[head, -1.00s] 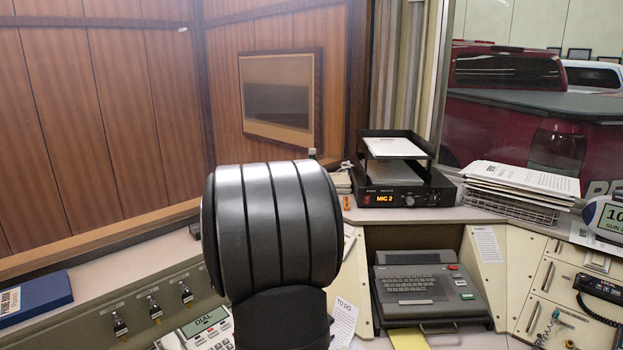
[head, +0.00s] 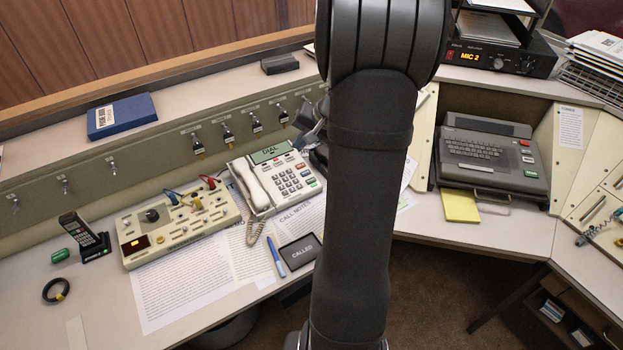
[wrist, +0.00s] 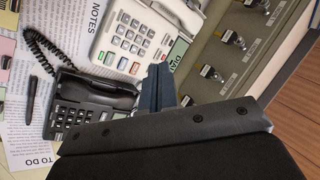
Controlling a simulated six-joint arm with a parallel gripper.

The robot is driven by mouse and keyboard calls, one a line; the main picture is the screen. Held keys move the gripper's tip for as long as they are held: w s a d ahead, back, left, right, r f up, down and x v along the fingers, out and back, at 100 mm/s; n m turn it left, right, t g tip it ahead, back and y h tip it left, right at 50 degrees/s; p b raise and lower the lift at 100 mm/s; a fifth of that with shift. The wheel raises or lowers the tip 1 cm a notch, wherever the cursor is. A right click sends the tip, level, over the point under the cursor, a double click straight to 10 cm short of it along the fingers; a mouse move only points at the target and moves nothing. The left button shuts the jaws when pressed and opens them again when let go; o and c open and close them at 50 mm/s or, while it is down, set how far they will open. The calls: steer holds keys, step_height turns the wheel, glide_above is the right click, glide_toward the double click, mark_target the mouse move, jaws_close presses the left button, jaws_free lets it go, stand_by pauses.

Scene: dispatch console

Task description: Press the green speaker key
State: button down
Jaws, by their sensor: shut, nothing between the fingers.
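A white desk phone (head: 275,182) with a handset, a green-tinted DIAL display (head: 270,151) and a keypad (head: 289,181) stands on the desk left of my arm. The phone also shows at the top of the wrist view (wrist: 128,35). There a black corded phone (wrist: 78,108) lies below it; my arm hides it in the head view. My gripper (head: 313,137) is mostly behind my arm, by the white phone's right edge. In the wrist view its shut, empty fingers (wrist: 157,88) are beside both phones.
A beige patch panel (head: 180,225) with cables is left of the phone. Toggle switches (head: 227,132) line the sloped panel behind. A keyboard terminal (head: 490,158) sits at right.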

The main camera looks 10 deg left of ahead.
steer(key=f+m+t+y, duration=0.1)
steer(key=f+m+y, duration=0.1)
steer(key=m, duration=0.2)
steer(key=m+t, duration=0.4)
steer(key=m, duration=0.7)
glide_above(311, 181)
steer(key=s+d, duration=0.2)
step_height(311, 181, down, 4)
steer(key=shift+w+d+f+m+t, duration=0.1)
steer(key=shift+d+f+m+t, duration=0.25)
steer(key=shift+m, duration=0.55)
steer(key=shift+a+f, duration=0.1)
steer(key=shift+a, duration=0.05)
steer(key=shift+w+a+f, duration=0.15)
steer(key=shift+f, duration=1.3)
steer(key=shift+w+a+f, duration=0.2)
steer(key=shift+f, duration=1.2)
steer(key=shift+w+a+f, duration=0.15)
steer(key=shift+f, duration=1.3)
steer(key=shift+f, duration=0.4)
